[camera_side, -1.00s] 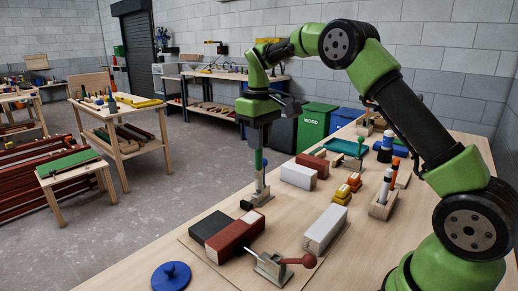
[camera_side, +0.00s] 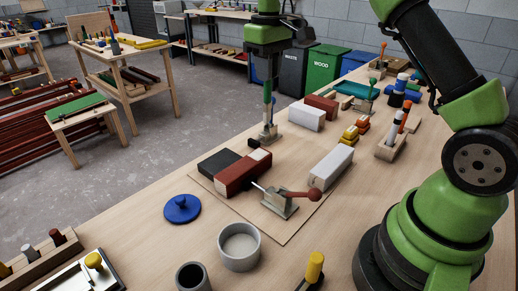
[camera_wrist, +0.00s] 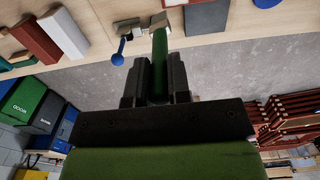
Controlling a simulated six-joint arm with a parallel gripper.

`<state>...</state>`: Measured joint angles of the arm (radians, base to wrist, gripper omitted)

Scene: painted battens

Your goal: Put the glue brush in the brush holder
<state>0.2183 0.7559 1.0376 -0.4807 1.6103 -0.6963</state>
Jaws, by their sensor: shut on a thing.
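My gripper (camera_side: 267,85) points straight down at the far edge of the bench and is shut on a green-handled tool, the glue brush (camera_side: 267,107). In the wrist view, the green handle (camera_wrist: 160,60) stands between my jaws (camera_wrist: 158,85). Its lower end is close to a pale piece on the bench; I cannot tell whether they touch, and no bristles show clearly.
A red-brown batten (camera_side: 235,176) and a clamp with a red knob (camera_side: 277,202) lie on a board below my gripper. White blocks (camera_side: 330,168) are to the right. A blue knobbed lid (camera_side: 182,209) lies front left.

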